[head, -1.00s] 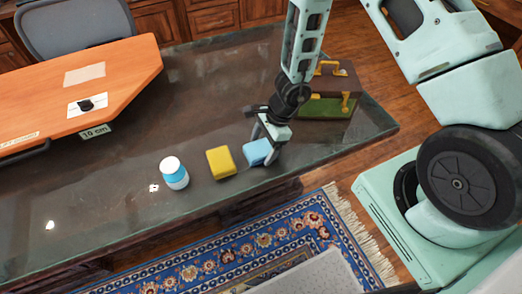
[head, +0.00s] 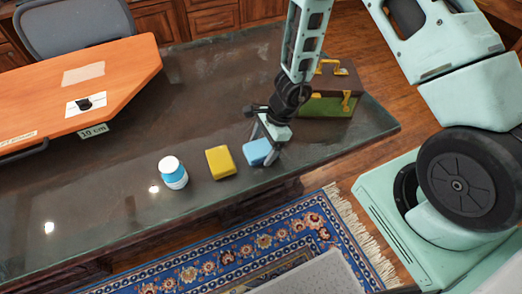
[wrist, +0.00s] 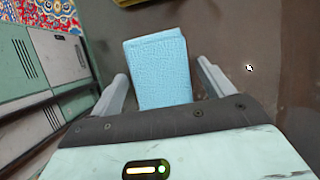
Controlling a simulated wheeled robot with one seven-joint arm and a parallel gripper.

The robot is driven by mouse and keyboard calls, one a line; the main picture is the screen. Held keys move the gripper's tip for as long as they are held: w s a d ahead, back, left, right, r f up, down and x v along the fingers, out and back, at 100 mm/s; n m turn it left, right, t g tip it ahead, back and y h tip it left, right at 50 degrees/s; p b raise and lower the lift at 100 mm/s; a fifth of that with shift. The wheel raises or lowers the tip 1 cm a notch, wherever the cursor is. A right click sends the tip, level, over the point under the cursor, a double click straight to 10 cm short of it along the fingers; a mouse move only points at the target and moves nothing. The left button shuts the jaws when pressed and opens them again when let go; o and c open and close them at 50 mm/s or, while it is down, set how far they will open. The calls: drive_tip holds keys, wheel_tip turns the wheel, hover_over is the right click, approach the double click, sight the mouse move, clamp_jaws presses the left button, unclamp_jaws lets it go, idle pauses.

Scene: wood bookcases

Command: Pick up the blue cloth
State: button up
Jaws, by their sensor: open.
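The blue cloth (head: 257,152) is a folded light-blue block lying on the dark desk, near its front edge. In the wrist view the blue cloth (wrist: 158,68) shows a textured surface and lies between the two fingers, with a gap on its right side. My gripper (head: 265,146) is open and points down over the cloth. In the wrist view my gripper (wrist: 162,90) has one finger on each side of the cloth. I cannot tell whether the fingertips touch the desk.
A yellow block (head: 220,162) lies just left of the cloth, and a blue-and-white bottle (head: 173,173) stands further left. A brown and green case (head: 330,92) stands behind my gripper. An orange board (head: 75,85) covers the desk's left. A rug (head: 255,243) lies below.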

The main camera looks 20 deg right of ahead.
sight(263, 147)
drive_tip(key=c, duration=1.1)
drive_tip(key=shift+c, duration=0.2)
drive_tip(key=shift+r+p, duration=0.5)
drive_tip(key=shift+p, duration=0.4)
wheel_tip(263, 147, up, 10)
drive_tip(key=p, duration=0.1)
drive_tip(key=shift+f+p, duration=0.25)
drive_tip(key=shift+p, duration=0.05)
drive_tip(key=shift+o, duration=1.3)
drive_tip(key=shift+r, duration=0.1)
drive_tip(key=shift+c, duration=0.4)
